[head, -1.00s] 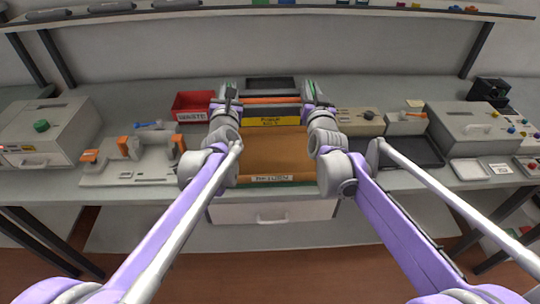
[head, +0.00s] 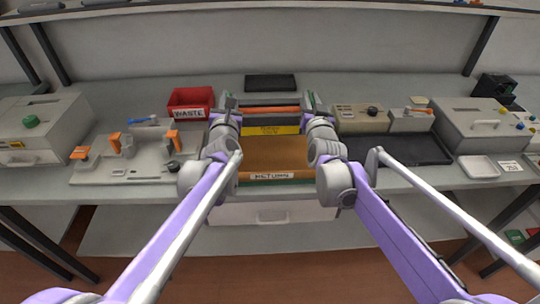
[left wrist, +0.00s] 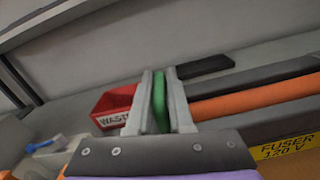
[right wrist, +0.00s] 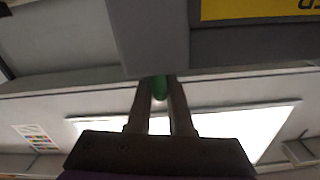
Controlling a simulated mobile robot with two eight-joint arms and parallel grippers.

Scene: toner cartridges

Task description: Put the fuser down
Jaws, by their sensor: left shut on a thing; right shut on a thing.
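The fuser (head: 270,119) is a long dark grey unit with an orange roller, a yellow label and green end grips. It hangs level between my grippers, over the back part of the brown mat labelled RETURN (head: 270,152). My left gripper (head: 229,104) is shut on its left green grip, also seen in the left wrist view (left wrist: 160,100). My right gripper (head: 309,104) is shut on the right green grip, also seen in the right wrist view (right wrist: 159,90). I cannot tell whether the fuser's underside touches the mat.
A red WASTE bin (head: 190,101) and a grey fixture with orange clamps (head: 135,155) stand to the left. A black tray (head: 412,150) and beige boxes (head: 362,119) are to the right. A flat black block (head: 270,84) lies behind the fuser.

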